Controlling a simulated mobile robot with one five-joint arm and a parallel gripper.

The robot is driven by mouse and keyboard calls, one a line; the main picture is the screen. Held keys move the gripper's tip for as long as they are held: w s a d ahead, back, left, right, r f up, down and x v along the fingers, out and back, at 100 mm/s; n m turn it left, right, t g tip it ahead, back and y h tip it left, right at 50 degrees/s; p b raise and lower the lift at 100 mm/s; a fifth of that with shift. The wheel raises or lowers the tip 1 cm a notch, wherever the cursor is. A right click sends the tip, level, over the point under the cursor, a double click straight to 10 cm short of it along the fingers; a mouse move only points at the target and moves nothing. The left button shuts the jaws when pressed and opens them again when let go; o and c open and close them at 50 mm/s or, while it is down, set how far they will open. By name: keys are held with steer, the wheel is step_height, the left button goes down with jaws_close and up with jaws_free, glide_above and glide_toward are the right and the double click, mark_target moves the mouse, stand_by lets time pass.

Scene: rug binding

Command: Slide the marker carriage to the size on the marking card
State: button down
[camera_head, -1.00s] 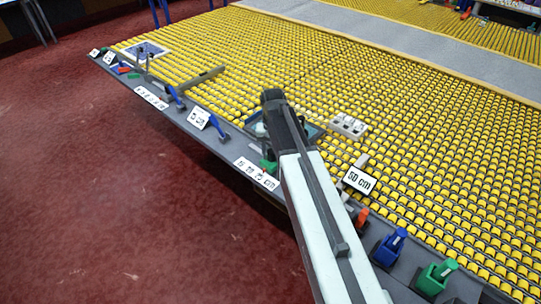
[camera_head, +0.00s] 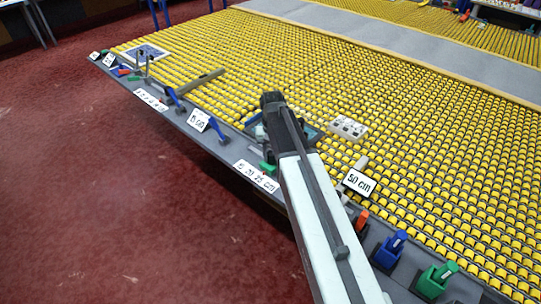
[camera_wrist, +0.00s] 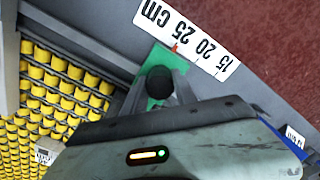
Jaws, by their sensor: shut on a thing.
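The marker carriage (camera_wrist: 160,56) is a green block with a dark round knob (camera_wrist: 160,82) and a small red pointer on its label side. My gripper (camera_wrist: 161,93) is shut on the knob, one finger on each side. The pointer is beside the 25 on the white scale label (camera_wrist: 193,42), which reads 15, 20, 25 cm. In the head view the carriage (camera_head: 267,167) shows only as a green patch beside my arm. A white card (camera_head: 359,181) reads 50 cm. Another card (camera_head: 199,120) ends in cm; its number is hard to read.
A grey rail board (camera_head: 222,150) runs along the front edge, with red floor beyond. Yellow rollers cover the table. A blue block (camera_head: 389,249) and a green block (camera_head: 434,280) stand at the lower right. A light tray (camera_head: 348,127) lies behind my arm.

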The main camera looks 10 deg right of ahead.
stand_by(0.7)
steer(key=w+a, duration=0.2)
steer(key=w, duration=0.1)
steer(key=w+a, duration=0.4)
steer(key=w, duration=0.1)
steer(key=shift+w+a, duration=0.1)
steer(key=shift+w, duration=0.2)
steer(key=c, duration=1.3)
jaws_free()
step_height(320, 180, up, 8)
steer(key=p, duration=0.8)
steer(key=shift+f, duration=0.1)
